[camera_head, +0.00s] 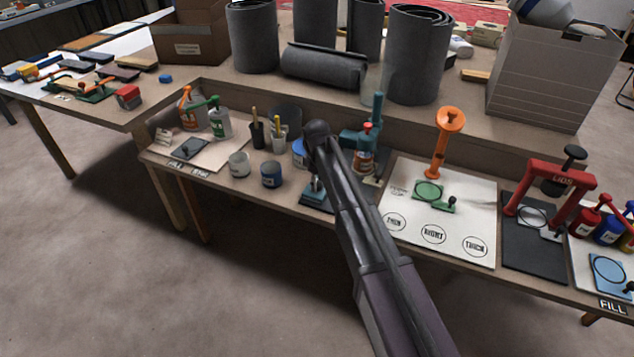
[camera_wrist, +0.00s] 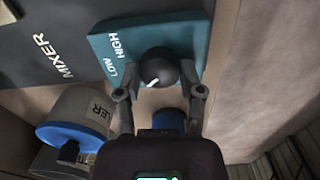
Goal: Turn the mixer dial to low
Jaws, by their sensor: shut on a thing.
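In the wrist view the mixer dial (camera_wrist: 172,66) is a dark round knob with a short white pointer mark. It sits on a teal mixer base (camera_wrist: 140,36) printed HIGH and LOW. The mark slants to the lower left, on the LOW side of the knob. My gripper (camera_wrist: 161,92) has one finger on each side of the dial and is shut on it. In the head view the teal mixer (camera_head: 376,108) stands on the bench, partly behind my arm.
In the head view, grey and blue cups (camera_head: 271,174) stand left of the mixer. A white board (camera_head: 470,212) with an orange tool lies right.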

